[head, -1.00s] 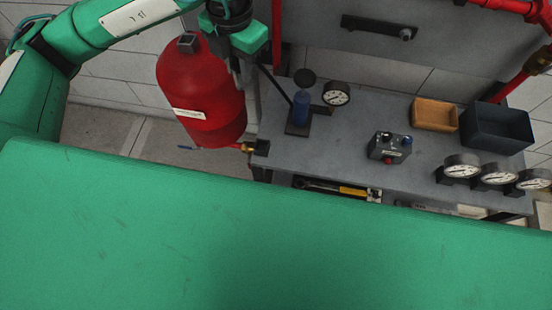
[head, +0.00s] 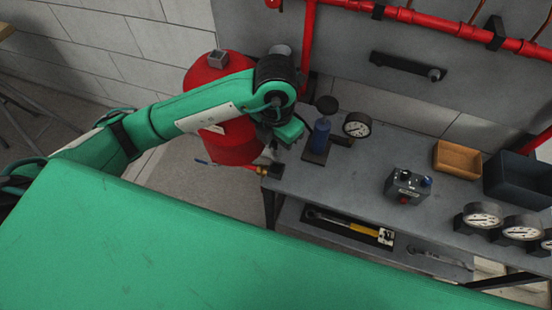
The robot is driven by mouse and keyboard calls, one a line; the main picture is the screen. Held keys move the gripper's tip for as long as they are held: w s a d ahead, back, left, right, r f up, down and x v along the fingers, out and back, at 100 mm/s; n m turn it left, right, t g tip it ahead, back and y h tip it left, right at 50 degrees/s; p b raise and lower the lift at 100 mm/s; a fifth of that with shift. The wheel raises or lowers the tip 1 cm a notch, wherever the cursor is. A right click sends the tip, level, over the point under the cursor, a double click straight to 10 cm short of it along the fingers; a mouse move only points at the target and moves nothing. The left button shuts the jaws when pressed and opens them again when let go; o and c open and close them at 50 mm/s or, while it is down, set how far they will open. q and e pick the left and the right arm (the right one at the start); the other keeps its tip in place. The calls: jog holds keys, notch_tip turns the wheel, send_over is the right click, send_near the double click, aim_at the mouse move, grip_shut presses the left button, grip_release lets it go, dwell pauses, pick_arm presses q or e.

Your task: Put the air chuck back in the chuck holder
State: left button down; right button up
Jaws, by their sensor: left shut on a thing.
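My left gripper (head: 285,132) is beside the right side of the red tank, near the left end of the grey bench (head: 335,190). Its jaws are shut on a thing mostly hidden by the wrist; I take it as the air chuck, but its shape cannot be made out. A small dark block with a brass fitting (head: 262,169) is at the bench's left corner, below the gripper; I cannot tell if this is the chuck holder. My right gripper is not in view.
A red tank (head: 236,148) stands left of the bench. A blue hand pump (head: 321,136) and a gauge (head: 357,124) are close right of the gripper. A control box (head: 408,185), an orange bin (head: 458,158) and several gauges stand further right. Bare bench lies between.

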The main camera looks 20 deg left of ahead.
aim_at(276, 160)
pick_arm(q)
notch_tip(276, 160, down, 7)
jog(key=shift+f, duration=0.25)
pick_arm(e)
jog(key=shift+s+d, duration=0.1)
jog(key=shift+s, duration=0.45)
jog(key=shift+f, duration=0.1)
pick_arm(q)
jog(key=shift+f, duration=0.2)
jog(key=c, duration=1.4)
grip_release()
jog(key=shift+r, duration=0.1)
jog(key=shift+o, duration=0.8)
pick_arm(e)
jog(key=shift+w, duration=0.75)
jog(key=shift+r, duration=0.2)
